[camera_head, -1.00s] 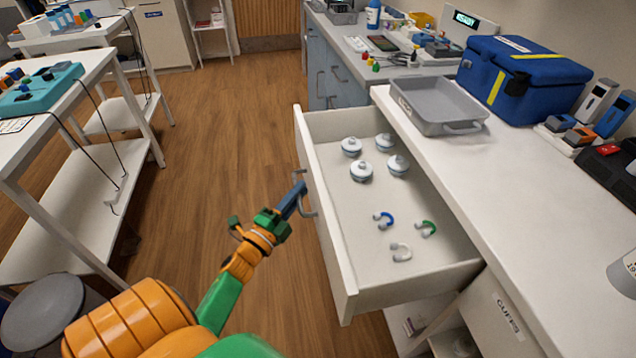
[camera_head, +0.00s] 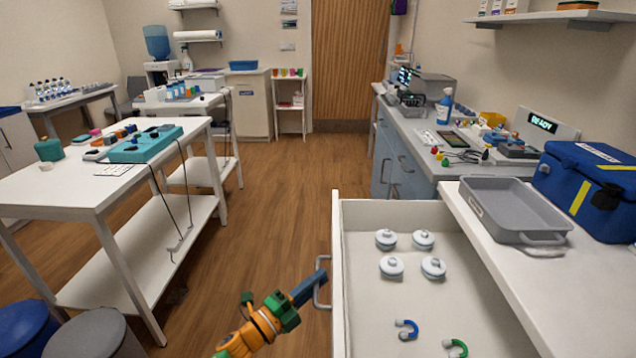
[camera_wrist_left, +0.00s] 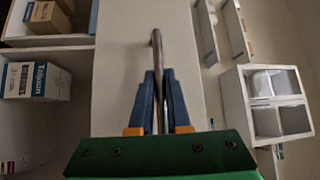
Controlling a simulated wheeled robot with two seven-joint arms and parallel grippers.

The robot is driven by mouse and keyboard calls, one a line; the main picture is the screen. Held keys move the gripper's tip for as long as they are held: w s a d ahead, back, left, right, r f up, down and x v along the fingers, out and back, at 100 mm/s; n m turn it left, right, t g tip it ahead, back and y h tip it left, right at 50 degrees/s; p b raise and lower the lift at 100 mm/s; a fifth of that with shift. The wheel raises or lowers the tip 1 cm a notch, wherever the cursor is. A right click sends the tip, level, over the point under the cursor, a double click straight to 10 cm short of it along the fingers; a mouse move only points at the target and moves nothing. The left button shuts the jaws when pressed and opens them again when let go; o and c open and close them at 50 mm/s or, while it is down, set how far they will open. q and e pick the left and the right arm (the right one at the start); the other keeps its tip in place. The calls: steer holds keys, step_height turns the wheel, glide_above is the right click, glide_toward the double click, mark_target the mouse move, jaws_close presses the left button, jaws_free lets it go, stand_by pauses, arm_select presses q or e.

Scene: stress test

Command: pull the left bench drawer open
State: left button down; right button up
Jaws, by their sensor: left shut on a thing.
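The white bench drawer (camera_head: 385,213) stands well open, sticking out from the bench on the right in the head view. Its grey bar handle (camera_head: 319,298) is on the drawer front, facing left. My left gripper (camera_head: 318,280) is shut on that handle. In the left wrist view the blue fingers (camera_wrist_left: 158,85) close on either side of the handle bar (camera_wrist_left: 156,42), in front of the pale drawer front (camera_wrist_left: 117,70). My right gripper is out of view.
A grey tray (camera_head: 477,205) and a blue cooler box (camera_head: 570,175) stand on the bench (camera_head: 520,275) beside the drawer. A white table (camera_head: 60,195) with a teal case (camera_head: 145,150) stands left, stools (camera_head: 88,335) near it. The wooden floor between is clear.

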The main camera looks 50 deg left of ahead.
arm_select(q)
steer(key=c, duration=0.9)
jaws_free()
steer(key=s, duration=0.4)
steer(key=s+f, duration=0.1)
steer(key=s, duration=0.2)
steer(key=shift+d+b, duration=0.3)
steer(key=shift+b, duration=0.05)
